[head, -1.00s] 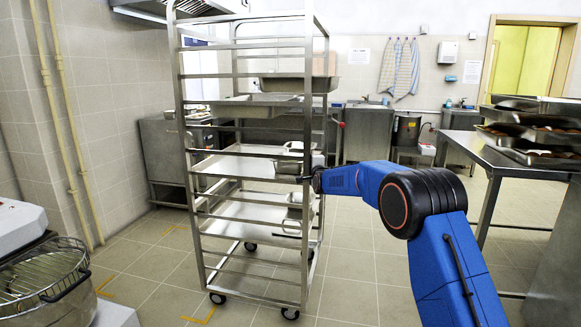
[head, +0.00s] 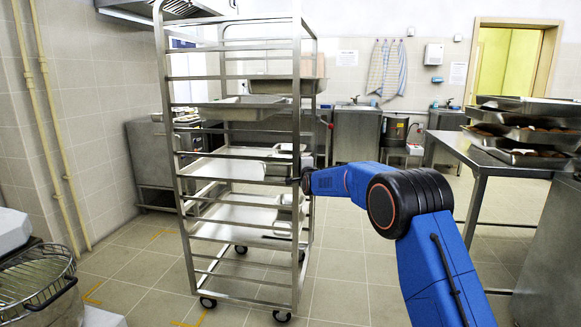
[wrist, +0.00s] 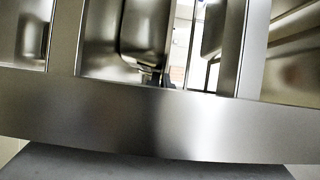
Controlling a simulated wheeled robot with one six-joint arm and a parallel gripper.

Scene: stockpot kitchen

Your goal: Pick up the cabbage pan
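I cannot pick out a cabbage pan for certain; no cabbage shows in either view. Metal pans stand on the steel rack (head: 166,120) in the head view: a deep pan (head: 300,86) on the upper right, a wide shallow pan (head: 238,110) below it, and small pans half hidden behind the right post. My gripper (head: 297,181) is at the rack's right front post, at middle height. Its fingers are too small and dark to read. In the wrist view a steel bar (wrist: 160,120) crosses close to the lens, with metal pan-like shapes behind it.
Pale trays (head: 222,169) lie on the rack's middle levels. A steel table (head: 490,160) at the right holds stacked trays of food (head: 530,130). A pot with a wire rack (head: 40,285) is at the lower left. Floor between rack and table is clear.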

